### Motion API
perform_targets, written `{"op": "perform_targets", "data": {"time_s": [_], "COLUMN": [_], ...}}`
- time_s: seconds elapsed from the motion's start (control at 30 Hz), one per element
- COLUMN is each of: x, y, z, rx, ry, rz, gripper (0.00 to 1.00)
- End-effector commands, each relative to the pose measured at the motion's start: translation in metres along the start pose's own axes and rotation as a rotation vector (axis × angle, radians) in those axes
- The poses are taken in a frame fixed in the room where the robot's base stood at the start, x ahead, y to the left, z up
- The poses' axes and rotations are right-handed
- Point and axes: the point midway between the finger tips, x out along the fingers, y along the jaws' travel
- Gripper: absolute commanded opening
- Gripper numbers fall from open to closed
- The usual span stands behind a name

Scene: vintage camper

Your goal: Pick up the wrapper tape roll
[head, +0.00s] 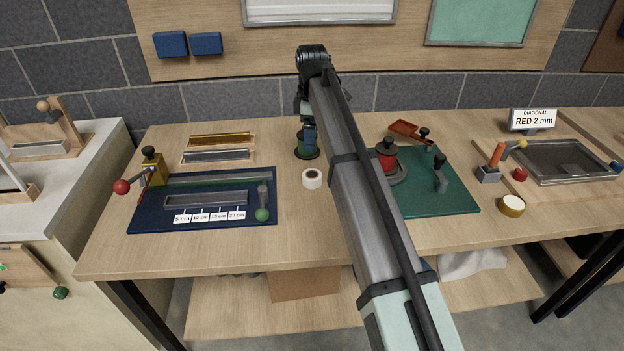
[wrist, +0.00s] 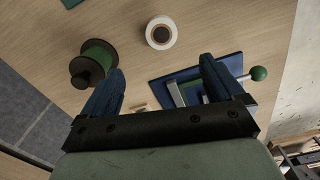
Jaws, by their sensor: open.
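A white tape roll (head: 312,173) with a dark core lies on the wooden workbench (head: 300,240), right of the blue board. It also shows in the wrist view (wrist: 152,33), beyond my fingertips and roughly centred between them. A second roll, yellow-sided with a pale top (head: 512,206), lies at the right of the bench. I cannot tell by markings which one is the wrapper tape roll. My gripper (wrist: 162,66) is open and empty, its two blue fingers apart.
A green spool (wrist: 97,58) stands close to the gripper's left finger. A blue board (head: 150,216) with a red-knobbed lever lies at left, a green mat (head: 440,195) with tools at right.

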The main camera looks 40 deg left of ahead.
Motion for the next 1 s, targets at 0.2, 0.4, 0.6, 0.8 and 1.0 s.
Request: {"op": "perform_targets", "data": {"time_s": [0.2,0.4,0.6,0.8,1.0], "x": [0.018,0.051,0.08,0.089,0.109], "y": [-0.001,-0.001,-0.001,-0.001,-0.003], "z": [0.001,0.001,0.001,0.001,0.001], "rx": [-0.006,-0.006,-0.005,-0.005,-0.005], "ry": [-0.001,-0.001,0.0,0.0,0.0], "rz": [-0.002,-0.002,-0.001,-0.001,-0.001], "gripper": [0.94,0.94,0.94,0.94,0.94]}}
